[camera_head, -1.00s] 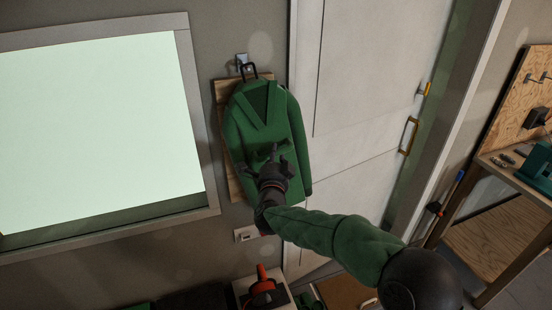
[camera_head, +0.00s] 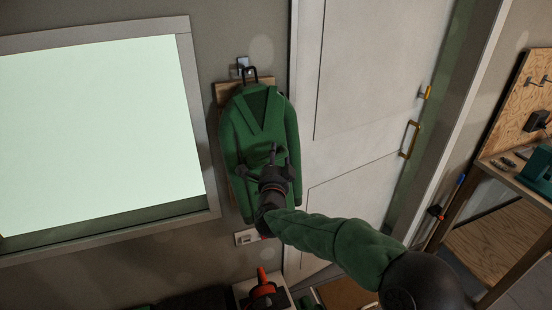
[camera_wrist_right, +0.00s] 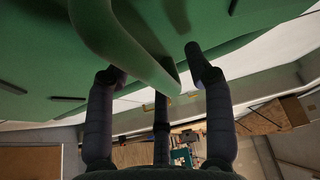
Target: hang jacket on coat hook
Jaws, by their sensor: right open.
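The green jacket (camera_head: 258,118) hangs against a wooden board on the wall, with a dark loop at its collar up at the metal coat hook (camera_head: 241,64). Whether the loop bears on the hook is too small to tell. My right gripper (camera_head: 268,158) is in front of the jacket's lower front, fingers spread. In the right wrist view, the green jacket cloth (camera_wrist_right: 150,25) fills the top and a sleeve-like fold slants down between the open fingers (camera_wrist_right: 155,75). My left gripper is not in view.
A bright window (camera_head: 95,130) is to the left of the jacket. A white door (camera_head: 350,100) with a brass handle (camera_head: 409,138) is to the right. A workbench (camera_head: 510,175) stands at the far right. An orange and black tool (camera_head: 262,285) sits below.

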